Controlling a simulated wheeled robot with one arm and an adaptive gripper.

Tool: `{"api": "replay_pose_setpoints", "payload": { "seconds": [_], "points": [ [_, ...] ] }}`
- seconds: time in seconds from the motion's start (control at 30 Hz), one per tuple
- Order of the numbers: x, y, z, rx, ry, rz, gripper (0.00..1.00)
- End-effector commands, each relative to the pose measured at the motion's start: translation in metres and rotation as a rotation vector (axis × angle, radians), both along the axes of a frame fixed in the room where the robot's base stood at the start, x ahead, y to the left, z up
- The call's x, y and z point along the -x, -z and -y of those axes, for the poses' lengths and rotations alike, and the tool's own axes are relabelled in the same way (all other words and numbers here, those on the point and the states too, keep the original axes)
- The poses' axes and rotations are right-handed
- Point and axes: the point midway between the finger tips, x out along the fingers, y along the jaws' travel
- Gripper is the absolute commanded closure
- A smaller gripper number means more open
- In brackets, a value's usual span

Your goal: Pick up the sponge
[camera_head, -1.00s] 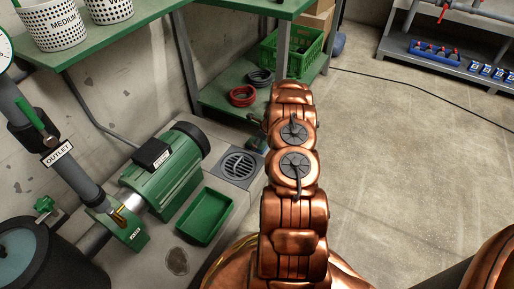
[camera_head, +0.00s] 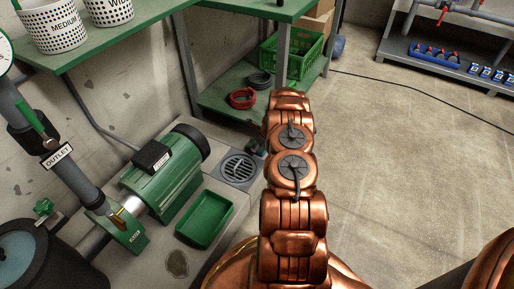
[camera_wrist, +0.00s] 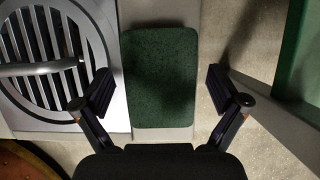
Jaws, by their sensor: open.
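The sponge (camera_wrist: 161,76) is a dark green rounded block in the wrist view. It lies on a pale ledge beside the round floor drain. My gripper (camera_wrist: 161,92) is open, with one black finger on the left of the sponge and one on the right, apart from its sides. Its depth above the sponge is hard to tell. In the head view my copper arm hides most of the gripper and the sponge.
The round drain grate (camera_wrist: 43,70) is left of the sponge; it also shows in the head view (camera_head: 239,168). A green tray (camera_head: 205,218) and green pump motor (camera_head: 165,172) stand to the left. A green bench shelf (camera_head: 222,104) with hose coils is behind. Open floor lies right.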

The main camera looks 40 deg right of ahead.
Motion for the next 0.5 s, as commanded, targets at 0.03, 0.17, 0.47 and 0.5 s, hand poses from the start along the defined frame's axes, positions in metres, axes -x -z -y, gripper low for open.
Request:
{"api": "replay_pose_setpoints", "payload": {
  "seconds": [0.03, 0.17, 0.47, 0.5],
  "points": [
    [0.0000, 0.0001, -0.0001, 0.000, 0.000, 0.000, 0.03],
    [0.0000, 0.0004, 0.0001, 0.000, 0.000, 0.000, 0.03],
    [-0.0001, 0.0002, 0.0003, 0.001, 0.000, 0.000, 0.21],
    [-0.0001, 0.0002, 0.0003, 0.001, 0.000, 0.000, 0.25]
  ]
}}
